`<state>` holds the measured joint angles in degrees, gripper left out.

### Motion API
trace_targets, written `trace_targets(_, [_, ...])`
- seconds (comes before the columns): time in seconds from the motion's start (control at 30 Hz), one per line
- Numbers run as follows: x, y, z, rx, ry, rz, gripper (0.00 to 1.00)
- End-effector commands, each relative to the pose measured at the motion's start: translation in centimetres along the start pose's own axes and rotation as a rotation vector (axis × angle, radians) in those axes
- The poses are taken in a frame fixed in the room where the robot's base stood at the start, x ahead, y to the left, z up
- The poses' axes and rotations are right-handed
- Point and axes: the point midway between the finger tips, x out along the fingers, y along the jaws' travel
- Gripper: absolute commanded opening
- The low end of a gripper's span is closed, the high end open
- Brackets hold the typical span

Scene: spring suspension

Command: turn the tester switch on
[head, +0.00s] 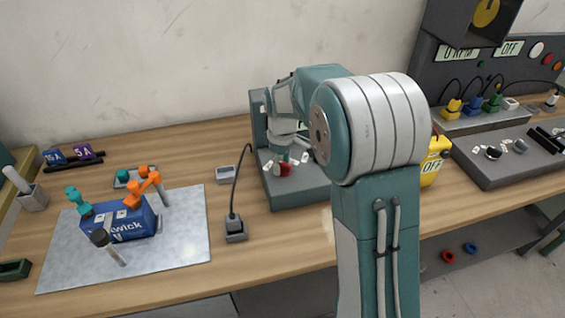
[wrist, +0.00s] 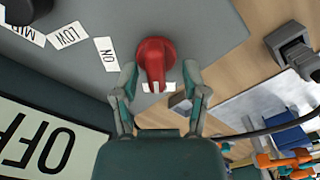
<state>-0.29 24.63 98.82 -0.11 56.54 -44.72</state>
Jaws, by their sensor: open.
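The tester (head: 300,193) is a grey-green box with a red rotary switch (head: 284,170) on its base, partly hidden by my arm. In the wrist view the red switch (wrist: 154,50) has its narrow handle pointing down at a partly covered white label (wrist: 158,87). An ON label (wrist: 108,54) lies left of the switch, with a LOW label (wrist: 67,36) further left. A display (wrist: 35,145) reads OFF. My gripper (wrist: 158,78) is open, one finger on each side of the switch handle; contact cannot be told. It also shows in the head view (head: 283,158).
A black plug in a grey socket (head: 236,230) stands left of the tester, its cable rising beside it. A metal plate (head: 185,235) with a blue block and orange clamps lies further left. A yellow OFF box (head: 431,165) and a grey panel (head: 505,158) are at right.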

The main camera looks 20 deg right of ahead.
Motion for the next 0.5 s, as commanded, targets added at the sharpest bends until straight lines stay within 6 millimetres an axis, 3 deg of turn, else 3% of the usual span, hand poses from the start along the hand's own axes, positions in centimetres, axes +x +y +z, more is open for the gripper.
trace_targets(0.07, [-0.01, 0.15, 0.15, 0.001, 0.001, -0.001, 0.53])
trace_targets(0.17, [-0.02, 0.25, 0.25, 0.001, 0.002, -0.002, 0.08])
trace_targets(0.2, [-0.02, 0.3, 0.31, 0.001, 0.002, -0.003, 0.0])
trace_targets(0.5, [0.05, 0.26, 0.45, 0.002, -0.003, -0.003, 0.0])
